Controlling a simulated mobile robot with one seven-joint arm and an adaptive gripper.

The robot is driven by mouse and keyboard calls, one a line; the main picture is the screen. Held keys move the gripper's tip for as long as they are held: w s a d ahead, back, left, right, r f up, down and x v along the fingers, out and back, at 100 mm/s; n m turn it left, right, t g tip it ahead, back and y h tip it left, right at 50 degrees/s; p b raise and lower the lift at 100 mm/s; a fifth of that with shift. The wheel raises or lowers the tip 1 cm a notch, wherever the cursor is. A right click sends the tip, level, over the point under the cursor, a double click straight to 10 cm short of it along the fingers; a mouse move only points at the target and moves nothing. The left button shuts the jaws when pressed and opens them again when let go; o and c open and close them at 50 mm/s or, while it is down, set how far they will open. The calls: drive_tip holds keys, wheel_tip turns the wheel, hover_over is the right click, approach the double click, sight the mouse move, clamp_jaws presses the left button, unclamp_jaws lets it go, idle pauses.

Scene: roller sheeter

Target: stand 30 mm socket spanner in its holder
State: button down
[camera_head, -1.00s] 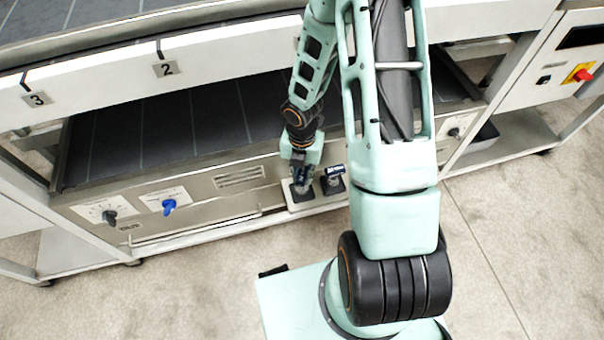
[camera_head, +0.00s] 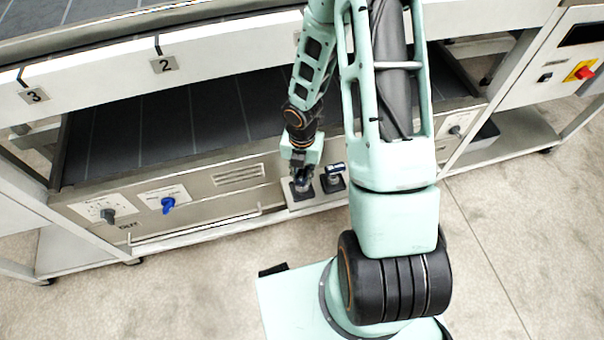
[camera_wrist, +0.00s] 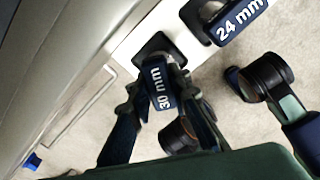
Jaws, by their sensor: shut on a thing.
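The 30 mm spanner has a dark blue labelled head (camera_wrist: 161,88) and shows in the wrist view. My gripper (camera_wrist: 164,91) is shut on it, with a finger on each side of the head. The spanner's lower end is at the black square holder (camera_wrist: 152,46) on a white plate; how deep it sits is hidden. In the head view, my gripper (camera_head: 301,172) is right above the left-hand holder (camera_head: 301,190) at the foot of the machine.
The 24 mm spanner (camera_wrist: 241,20) stands in the neighbouring holder; it also shows in the head view (camera_head: 334,169), close to the right of my gripper. The machine's lower panel (camera_head: 238,179) lies close behind, with a blue knob (camera_head: 168,204) to the left. Floor in front is clear.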

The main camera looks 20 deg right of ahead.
drive_tip(key=shift+f, duration=0.15)
drive_tip(key=c, duration=1.2)
unclamp_jaws()
wheel_tip(320, 180, up, 7)
drive_tip(key=p, duration=0.7)
